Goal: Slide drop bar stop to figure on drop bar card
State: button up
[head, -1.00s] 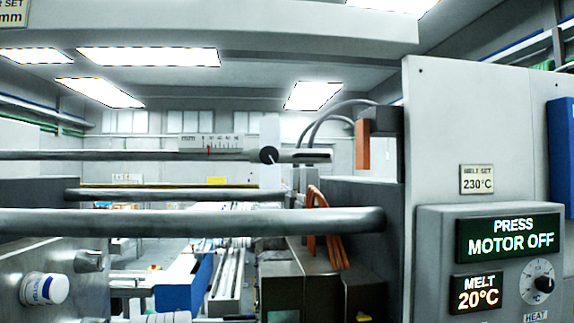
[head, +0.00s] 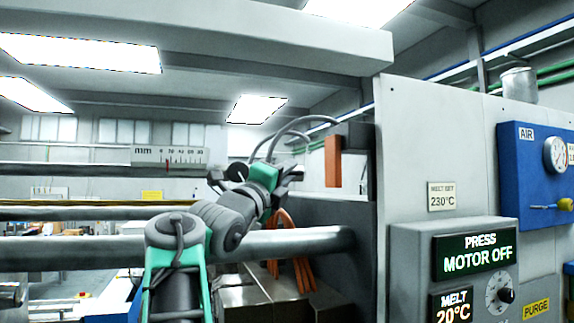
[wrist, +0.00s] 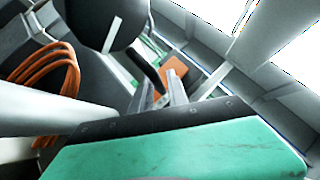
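The drop bar (head: 60,169) runs across the left of the head view. A white mm scale (head: 140,157) with a red pointer mark stands on it. The stop's round black knob (head: 237,171) is right of the scale, partly behind my gripper. A large black disc with a white strip, likely this knob, fills the upper left of the wrist view (wrist: 95,22). My gripper (head: 295,177) is just right of the knob, its fingers apart. The wrist view shows a narrow gap between the fingertips (wrist: 162,92), with nothing held. Whether it touches the knob cannot be told.
Thicker rails (head: 290,241) cross below the bar. An orange block (head: 333,161) hangs right of my gripper, and orange hoses (head: 290,262) loop below it. A grey control panel (head: 455,140) reading MOTOR OFF closes off the right side. No drop bar card shows now.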

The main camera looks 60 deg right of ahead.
jog(key=shift+c, duration=0.3)
grip_shut()
dwell(1.1)
